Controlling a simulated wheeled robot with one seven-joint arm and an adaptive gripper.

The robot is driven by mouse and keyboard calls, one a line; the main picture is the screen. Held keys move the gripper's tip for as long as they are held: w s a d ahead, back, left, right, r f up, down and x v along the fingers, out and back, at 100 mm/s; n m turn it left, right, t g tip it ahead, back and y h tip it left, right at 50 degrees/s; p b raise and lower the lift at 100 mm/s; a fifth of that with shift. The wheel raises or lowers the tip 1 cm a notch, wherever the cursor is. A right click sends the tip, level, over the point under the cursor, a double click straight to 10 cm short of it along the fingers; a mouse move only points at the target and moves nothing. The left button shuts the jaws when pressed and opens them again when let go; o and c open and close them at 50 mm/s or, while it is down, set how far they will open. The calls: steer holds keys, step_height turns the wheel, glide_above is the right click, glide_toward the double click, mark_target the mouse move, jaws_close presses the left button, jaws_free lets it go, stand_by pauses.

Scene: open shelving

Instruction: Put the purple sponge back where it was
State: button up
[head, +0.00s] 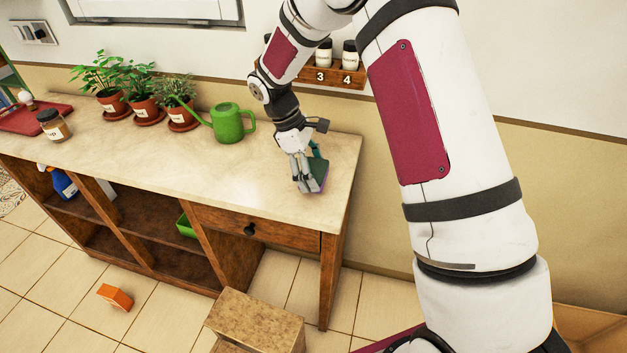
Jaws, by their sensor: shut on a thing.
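The purple sponge (324,184) shows in the head view near the right end of the countertop (262,172). It has a green-teal face and a purple edge. My gripper (307,186) is shut on it, with the fingers pointing down and hiding part of the sponge. The sponge is at or just above the counter surface; I cannot tell whether it touches.
A green watering can (229,124) stands left of my gripper, beside several potted plants (143,104). A jar (53,125) stands farther left. A numbered rack (338,74) hangs on the wall. A wooden stool (256,322) and an orange block (115,297) are on the floor.

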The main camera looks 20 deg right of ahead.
steer(key=shift+s+f, duration=0.1)
steer(key=shift+f, duration=1.6)
steer(key=shift+f, duration=0.15)
steer(key=o, duration=1.1)
